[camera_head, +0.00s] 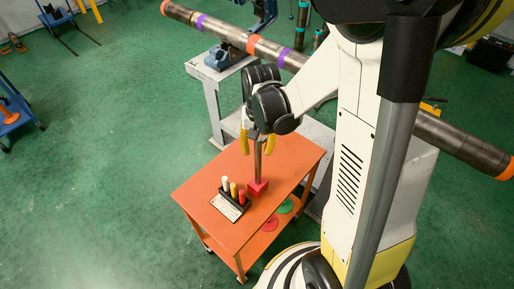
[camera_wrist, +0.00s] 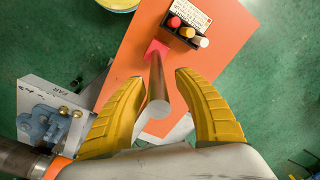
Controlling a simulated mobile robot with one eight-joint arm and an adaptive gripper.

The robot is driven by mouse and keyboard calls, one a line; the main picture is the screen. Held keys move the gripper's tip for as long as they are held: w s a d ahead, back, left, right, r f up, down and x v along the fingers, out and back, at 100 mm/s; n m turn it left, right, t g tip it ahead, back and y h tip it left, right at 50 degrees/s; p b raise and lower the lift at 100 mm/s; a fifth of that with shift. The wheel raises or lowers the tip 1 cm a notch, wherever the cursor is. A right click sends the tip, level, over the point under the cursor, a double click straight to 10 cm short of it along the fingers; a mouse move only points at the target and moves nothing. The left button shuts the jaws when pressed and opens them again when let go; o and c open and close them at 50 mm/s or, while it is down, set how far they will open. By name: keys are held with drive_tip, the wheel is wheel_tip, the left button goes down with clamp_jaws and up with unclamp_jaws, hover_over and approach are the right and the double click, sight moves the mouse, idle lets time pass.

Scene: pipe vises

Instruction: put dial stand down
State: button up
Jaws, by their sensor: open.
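The dial stand is a grey upright post (camera_head: 257,158) on a red square base (camera_head: 258,187). It stands on the orange cart top (camera_head: 199,193), near its right side. In the wrist view the post (camera_wrist: 158,95) runs up between my fingers, with its pink-red base (camera_wrist: 157,49) on the orange surface. My gripper (camera_head: 258,144) has two yellow fingers, spread on either side of the post's top. The wrist view shows my gripper (camera_wrist: 160,100) open, with a gap between each finger and the post. The post's upper end is partly hidden by my wrist in the head view.
A black rack with white, yellow and red markers (camera_head: 234,192) and a label card stands left of the base. A long pipe with coloured bands (camera_head: 236,36) passes behind my arm. A grey vise bench (camera_head: 212,98) stands behind the cart.

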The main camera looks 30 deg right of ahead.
drive_tip(key=r+p, duration=0.1)
drive_tip(key=r, duration=0.5)
drive_tip(key=r+p, duration=0.2)
drive_tip(key=r, duration=0.4)
drive_tip(key=shift+s+d, duration=0.15)
drive_tip(key=shift+s, duration=0.05)
drive_tip(key=s+a+r+n+t, duration=0.5)
drive_tip(key=s+a+r+t, duration=0.1)
drive_tip(key=s+r+t, duration=0.1)
drive_tip(key=shift+s+a+r+n, duration=0.3)
drive_tip(key=shift+s+a+r, duration=0.15)
drive_tip(key=shift+r, duration=0.2)
wheel_tip(320, 180, down, 14)
drive_tip(key=b, duration=1.3)
drive_tip(key=shift+r, duration=0.2)
drive_tip(key=shift+d, duration=0.1)
